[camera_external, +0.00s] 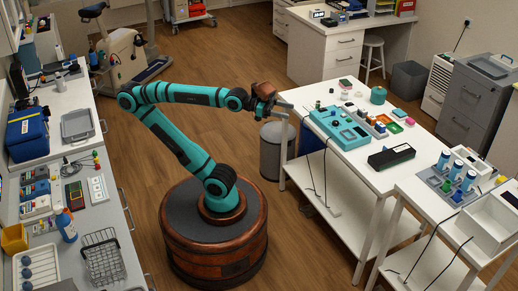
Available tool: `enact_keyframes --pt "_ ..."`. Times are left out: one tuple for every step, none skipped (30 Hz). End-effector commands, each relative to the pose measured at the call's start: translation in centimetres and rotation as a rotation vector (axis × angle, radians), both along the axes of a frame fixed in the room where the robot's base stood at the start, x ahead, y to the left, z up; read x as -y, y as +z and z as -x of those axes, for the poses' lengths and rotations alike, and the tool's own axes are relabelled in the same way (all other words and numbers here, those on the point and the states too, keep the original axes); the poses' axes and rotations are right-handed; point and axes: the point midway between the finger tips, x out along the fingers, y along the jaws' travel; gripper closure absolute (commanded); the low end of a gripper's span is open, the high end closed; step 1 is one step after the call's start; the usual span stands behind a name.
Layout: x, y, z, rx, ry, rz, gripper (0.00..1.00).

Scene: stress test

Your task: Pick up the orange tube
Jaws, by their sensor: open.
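My gripper (288,109) is open and empty. It is held out to the right, in the air near the left end of the white table (345,168). No orange tube can be made out for sure at this size.
A teal device (338,126), a black box (391,157) and several small items crowd the white table. A rack of blue-capped bottles (455,178) stands on the table at right. A grey bin (277,150) stands on the floor below my gripper. Open floor lies behind.

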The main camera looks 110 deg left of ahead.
Motion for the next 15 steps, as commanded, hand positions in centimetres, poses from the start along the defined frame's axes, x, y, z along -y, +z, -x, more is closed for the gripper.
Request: enact_keyframes --pt "0.00 0.00 0.00 0.000 0.000 0.000 0.49" --pt "0.00 0.00 0.00 0.000 0.000 0.000 0.55" --pt "0.00 0.00 0.00 0.000 0.000 0.000 0.63" --pt "0.00 0.00 0.00 0.000 0.000 0.000 0.65" --pt "0.00 0.00 0.00 0.000 0.000 0.000 0.65" --pt "0.00 0.00 0.00 0.000 0.000 0.000 0.65" --pt "0.00 0.00 0.00 0.000 0.000 0.000 0.65" --pt "0.00 0.00 0.00 0.000 0.000 0.000 0.65" --pt "0.00 0.00 0.00 0.000 0.000 0.000 0.65" --pt "0.00 0.00 0.00 0.000 0.000 0.000 0.65" --pt "0.01 0.01 -0.01 0.000 0.000 0.000 0.65" --pt "0.08 0.03 -0.05 -0.002 -0.002 0.000 0.65" --pt "0.18 0.05 -0.12 -0.004 -0.006 -0.001 0.65" --pt "0.35 0.10 -0.24 -0.007 -0.011 -0.001 0.65" --pt "0.66 0.18 -0.46 -0.014 -0.021 -0.002 0.65"
